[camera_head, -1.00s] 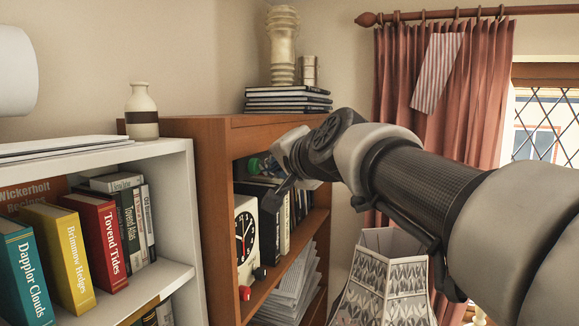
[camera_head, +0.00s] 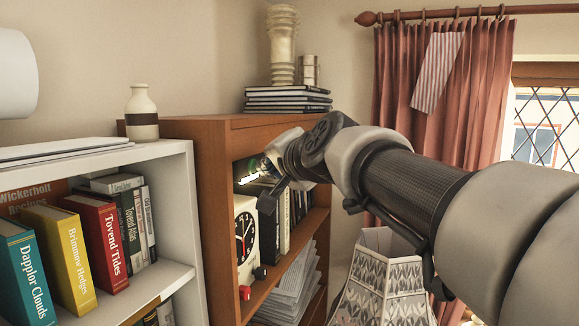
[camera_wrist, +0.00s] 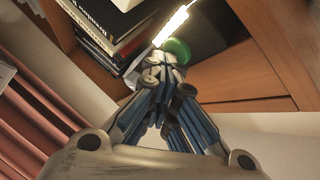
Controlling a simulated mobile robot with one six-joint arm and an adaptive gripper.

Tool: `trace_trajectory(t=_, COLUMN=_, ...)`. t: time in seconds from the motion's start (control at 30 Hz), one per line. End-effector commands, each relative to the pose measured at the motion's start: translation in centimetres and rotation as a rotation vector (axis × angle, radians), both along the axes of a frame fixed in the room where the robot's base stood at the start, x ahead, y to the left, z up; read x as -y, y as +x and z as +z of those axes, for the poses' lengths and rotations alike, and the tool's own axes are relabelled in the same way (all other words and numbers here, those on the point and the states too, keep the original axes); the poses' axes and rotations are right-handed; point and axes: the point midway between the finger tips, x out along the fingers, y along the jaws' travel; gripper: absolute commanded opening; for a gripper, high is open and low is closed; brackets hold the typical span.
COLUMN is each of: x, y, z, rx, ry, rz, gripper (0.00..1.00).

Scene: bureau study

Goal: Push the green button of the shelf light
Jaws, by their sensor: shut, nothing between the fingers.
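The shelf light shows as a lit white strip (camera_head: 249,178) under the top board of the brown bookcase; it also shows bright in the wrist view (camera_wrist: 174,25). Its round green button (camera_wrist: 178,50) sits beside the strip, partly hidden by my fingertips. My gripper (camera_wrist: 160,66) is shut and empty, with its fingertips right at the button and seemingly touching it. In the head view my gripper (camera_head: 268,166) reaches into the upper compartment from the right, and its tips are hard to make out.
The brown bookcase (camera_head: 207,180) holds a white clock (camera_head: 245,240), dark books and papers. A white bookcase (camera_head: 180,190) with coloured books stands left. A lampshade (camera_head: 380,280) is below my arm. Stacked books (camera_head: 288,98) and vases are on top.

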Motion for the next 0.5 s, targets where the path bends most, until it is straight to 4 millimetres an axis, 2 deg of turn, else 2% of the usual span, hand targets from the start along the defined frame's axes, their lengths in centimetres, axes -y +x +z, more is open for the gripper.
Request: trace_trajectory(t=0.5, x=0.69, y=-0.28, z=-0.06, rx=0.0, ry=-0.001, rz=0.001, gripper=0.0)
